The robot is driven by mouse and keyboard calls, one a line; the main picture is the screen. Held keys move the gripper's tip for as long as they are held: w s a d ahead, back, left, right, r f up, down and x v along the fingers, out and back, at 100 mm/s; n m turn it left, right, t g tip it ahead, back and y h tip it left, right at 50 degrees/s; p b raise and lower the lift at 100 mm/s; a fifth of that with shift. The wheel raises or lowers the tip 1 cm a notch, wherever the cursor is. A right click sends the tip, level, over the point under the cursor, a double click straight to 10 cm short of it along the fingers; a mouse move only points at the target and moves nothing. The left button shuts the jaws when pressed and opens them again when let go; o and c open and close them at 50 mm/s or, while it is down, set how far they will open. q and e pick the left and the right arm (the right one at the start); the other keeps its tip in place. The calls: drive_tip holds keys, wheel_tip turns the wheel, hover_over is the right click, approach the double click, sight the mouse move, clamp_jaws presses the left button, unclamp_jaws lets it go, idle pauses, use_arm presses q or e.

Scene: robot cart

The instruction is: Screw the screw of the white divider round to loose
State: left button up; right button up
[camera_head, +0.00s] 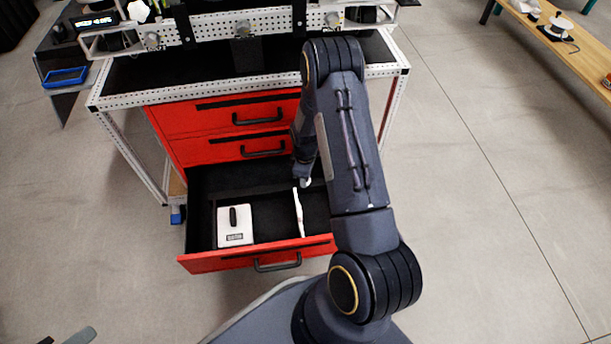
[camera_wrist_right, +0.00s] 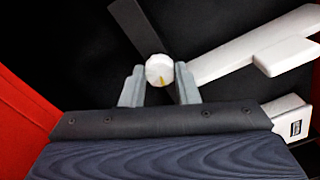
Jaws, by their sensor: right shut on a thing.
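The white divider (camera_head: 299,213) stands as a thin upright strip in the open bottom drawer. In the wrist view the divider (camera_wrist_right: 245,52) runs off to the right of the knob. In the head view my right gripper (camera_head: 303,181) reaches down into the drawer at the divider's far end, partly hidden by my arm. Grey parts at the bottom left edge may be my left gripper (camera_head: 62,338), cut off.
A white box (camera_head: 236,238) with a black handle lies left of the divider. Two shut red drawers (camera_head: 235,147) are above. The floor around the cart is clear.

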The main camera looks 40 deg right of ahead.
drive_tip(key=shift+n, duration=1.1)
drive_tip(key=o, duration=0.7)
wheel_tip(320, 180, up, 8)
drive_tip(key=p, duration=0.3)
drive_tip(key=shift+f, duration=0.1)
